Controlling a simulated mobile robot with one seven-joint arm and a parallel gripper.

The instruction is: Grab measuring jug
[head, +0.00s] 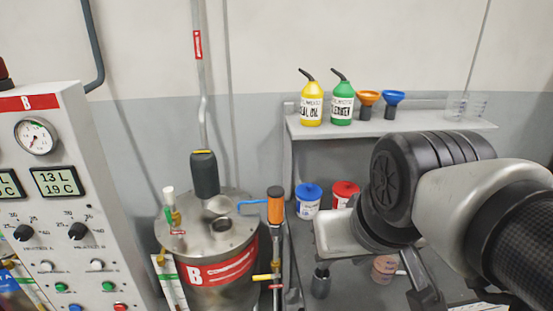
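A clear, see-through vessel (465,106), which looks like the measuring jug, stands at the right end of the grey wall shelf. Its outline is faint against the wall. My arm reaches in from the right edge, below and in front of the shelf. My gripper (345,238) seems to be at the pale end of the wrist, lower than the vessel and to its left, apart from it.
The shelf (430,127) also holds a yellow bottle (311,105), a green bottle (342,105), an orange funnel (368,102) and a blue funnel (393,102). Blue-lidded (308,201) and red-lidded (345,192) tubs stand below. A metal tank (210,235) and control panel (55,200) fill the left.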

